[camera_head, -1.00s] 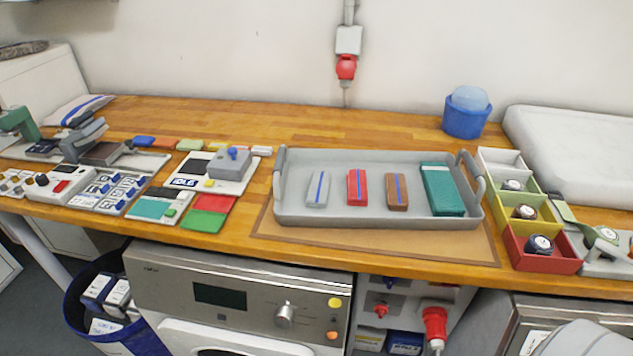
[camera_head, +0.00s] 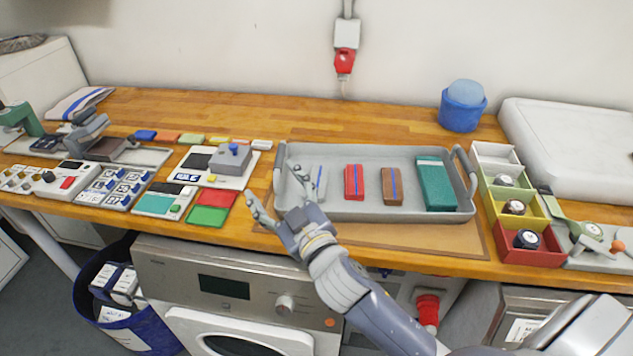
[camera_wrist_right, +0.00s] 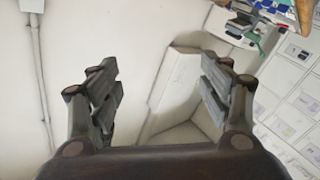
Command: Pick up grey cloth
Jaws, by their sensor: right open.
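The grey cloth (camera_head: 320,182) is a small folded piece with a blue stripe, lying at the left end of the grey tray (camera_head: 345,209). My right gripper (camera_head: 275,190) is open and empty, above the tray's front left corner, to the left of and nearer than the cloth. In the right wrist view the open fingers (camera_wrist_right: 160,95) have nothing between them, and the cloth is not visible there. My left gripper is not in view.
A red cloth (camera_head: 354,183), a brown cloth (camera_head: 391,186) and a teal cloth (camera_head: 436,184) lie in the same tray. Colored bins (camera_head: 528,257) stand right of it. A control box (camera_head: 230,160) and flat colored cards (camera_head: 207,216) are to its left.

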